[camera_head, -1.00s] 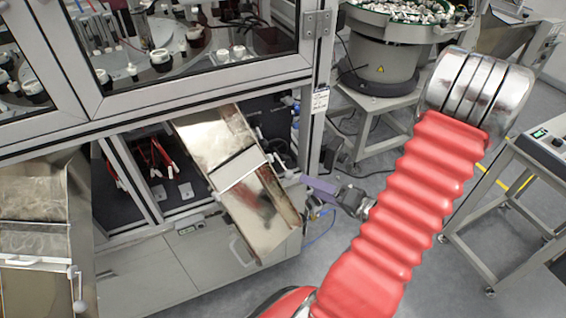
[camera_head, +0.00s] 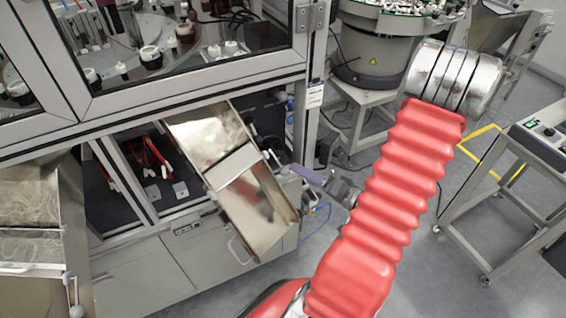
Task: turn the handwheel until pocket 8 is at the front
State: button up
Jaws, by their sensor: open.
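My gripper (camera_head: 296,170) is small in view beside the right edge of the metal chute, near the cabinet's right post. A flat purple finger shows, pointing left toward the cabinet opening; the gripper is open, and no object shows in it. I cannot make out the handwheel clearly; small fittings beside the chute and the gripper are hard to tell apart. Behind the glass, the dial plate (camera_head: 125,60) carries several white and black parts in a ring. Its pocket numbers are not readable, so I cannot tell which pocket is at the front.
The sloping metal chute (camera_head: 222,155) sticks out of the cabinet opening, left of my gripper. The cabinet post (camera_head: 312,100) stands close by. A bowl feeder (camera_head: 375,60) is behind, a wheeled stand (camera_head: 500,185) at right. Open floor (camera_head: 410,260) lies between.

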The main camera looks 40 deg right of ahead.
jog(key=shift+x, duration=5.5)
jog(key=shift+d, duration=0.1)
jog(key=shift+c, duration=0.4)
jog(key=c, duration=0.9)
jog(key=shift+d, duration=0.15)
jog(key=shift+c, duration=0.4)
jog(key=shift+f, duration=0.1)
